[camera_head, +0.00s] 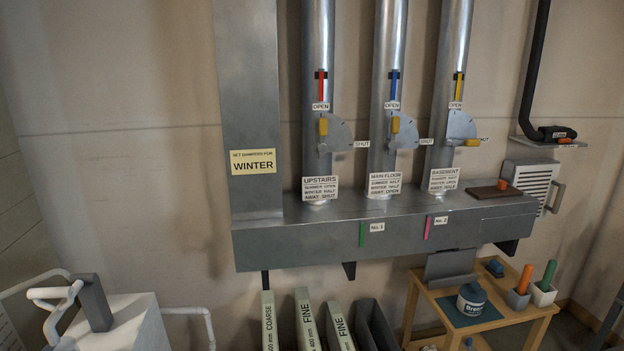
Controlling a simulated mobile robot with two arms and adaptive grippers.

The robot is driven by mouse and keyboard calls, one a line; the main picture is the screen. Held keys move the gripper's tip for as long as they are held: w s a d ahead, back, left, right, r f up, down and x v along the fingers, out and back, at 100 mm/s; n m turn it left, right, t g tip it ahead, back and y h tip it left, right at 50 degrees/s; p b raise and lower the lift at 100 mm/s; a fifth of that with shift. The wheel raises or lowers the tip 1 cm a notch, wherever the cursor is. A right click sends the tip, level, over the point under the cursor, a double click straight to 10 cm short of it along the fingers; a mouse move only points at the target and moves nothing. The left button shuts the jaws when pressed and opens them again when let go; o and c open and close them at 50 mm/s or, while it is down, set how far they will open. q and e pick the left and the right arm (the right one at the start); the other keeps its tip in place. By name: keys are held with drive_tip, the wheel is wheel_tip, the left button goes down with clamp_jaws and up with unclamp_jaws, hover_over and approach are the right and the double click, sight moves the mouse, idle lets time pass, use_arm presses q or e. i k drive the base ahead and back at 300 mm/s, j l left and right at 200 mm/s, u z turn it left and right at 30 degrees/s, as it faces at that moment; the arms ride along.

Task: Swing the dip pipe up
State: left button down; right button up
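No part of the scene is labelled as the dip pipe, so I cannot tell for sure which pipe it is. A white bent pipe (56,295) with a dark grey upright piece (95,302) beside it stands at a pale box (125,325) at the lower left. A white pipe (206,325) bends down on the right of that box. A black pipe (532,75) comes down the wall at the right and turns at its foot above a small shelf (537,142). Neither gripper is in view.
A grey metal duct (330,242) crosses the wall, with several upright pipes and damper levers above. Filters (306,320) stand below it. A wooden table (495,325) at the lower right holds a jar (471,299) and two cups.

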sight(68, 294)
drive_tip(key=u, duration=1.55)
